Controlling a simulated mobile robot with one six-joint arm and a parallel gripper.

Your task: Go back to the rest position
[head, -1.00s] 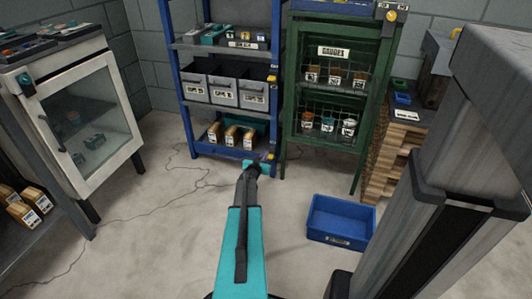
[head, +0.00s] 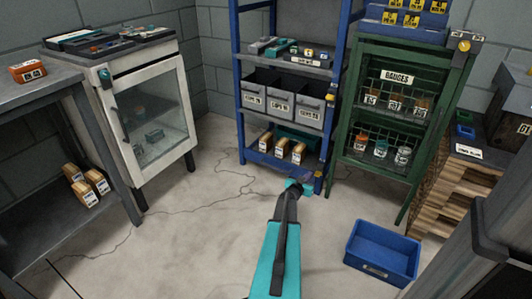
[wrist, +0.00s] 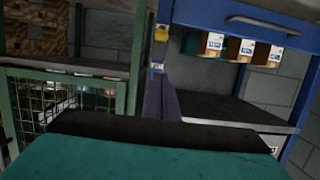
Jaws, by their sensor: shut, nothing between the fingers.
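My gripper (head: 299,185) is at the end of my teal arm, low in front of the blue shelf rack (head: 241,110) in the head view. It looks apart from the rack and holds nothing. In the wrist view the dark fingers (wrist: 161,98) are together, with the rack's blue frame and wooden-coloured boxes behind them.
The green mesh cabinet labelled GAUGES (head: 396,78) stands right of the rack. A blue bin (head: 382,252) lies on the floor to the right of my arm. A white glass-door cabinet (head: 187,142) and a grey bench (head: 35,92) stand at left. The floor (head: 190,235) between is clear.

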